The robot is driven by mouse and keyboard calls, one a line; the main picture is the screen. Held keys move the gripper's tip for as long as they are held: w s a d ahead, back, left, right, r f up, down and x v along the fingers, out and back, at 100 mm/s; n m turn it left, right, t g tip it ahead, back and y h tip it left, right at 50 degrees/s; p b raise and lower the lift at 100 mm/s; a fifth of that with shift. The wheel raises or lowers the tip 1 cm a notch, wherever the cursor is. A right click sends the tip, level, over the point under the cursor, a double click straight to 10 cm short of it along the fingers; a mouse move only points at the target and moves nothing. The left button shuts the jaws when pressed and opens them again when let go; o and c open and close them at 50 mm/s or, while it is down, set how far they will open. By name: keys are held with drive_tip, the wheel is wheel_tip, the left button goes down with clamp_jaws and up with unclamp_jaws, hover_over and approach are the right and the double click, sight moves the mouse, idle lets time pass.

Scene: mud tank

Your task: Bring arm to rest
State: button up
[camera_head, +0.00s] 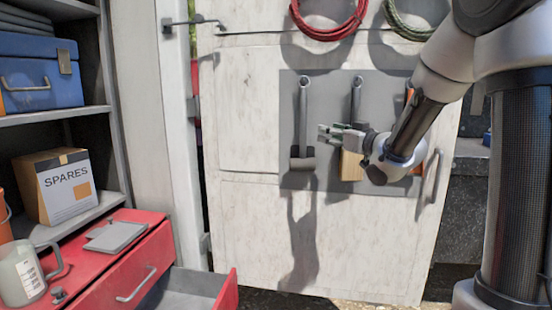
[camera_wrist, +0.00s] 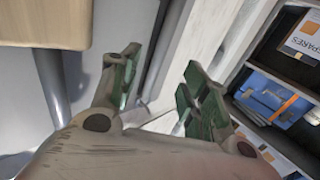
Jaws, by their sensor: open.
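My gripper (camera_head: 330,132) is in front of the grey tool panel (camera_head: 330,177) on the white door and points left in the head view. In the wrist view my gripper (camera_wrist: 160,88) has its two green-padded fingers spread apart, with nothing between them. My arm comes in from the right and is bent, reaching out toward the panel. A hammer-like tool (camera_head: 303,120) hangs just left of my gripper. A second tool (camera_head: 356,95) hangs behind my gripper, and a tan block (camera_head: 351,168) shows below it, partly hidden by my wrist.
A red drawer cabinet (camera_head: 145,262) at lower left has an open drawer (camera_head: 190,293). A jug (camera_head: 22,275) and a grey flat plate (camera_head: 115,236) stand on it. Shelves hold a SPARES box (camera_head: 60,190) and a blue toolbox (camera_head: 40,75). Red (camera_head: 328,35) and green (camera_head: 405,30) coils hang above.

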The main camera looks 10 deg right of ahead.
drive_tip(key=s+d+f+m+g+h, duration=0.2)
drive_tip(key=s+d+h, duration=0.2)
drive_tip(key=s, duration=0.3)
drive_tip(key=s+d+f+m+g+h, duration=0.1)
drive_tip(key=s+d+m+g+h, duration=0.1)
drive_tip(key=s+d+g+h, duration=0.25)
drive_tip(key=s+f+g, duration=0.3)
drive_tip(key=s, duration=0.9)
drive_tip(key=s+a+f+m+g+y, duration=0.1)
drive_tip(key=s+f+g, duration=0.2)
drive_tip(key=s, duration=1)
drive_tip(key=shift+s+a+f, duration=0.15)
drive_tip(key=shift+s+f, duration=0.1)
drive_tip(key=shift+f, duration=0.45)
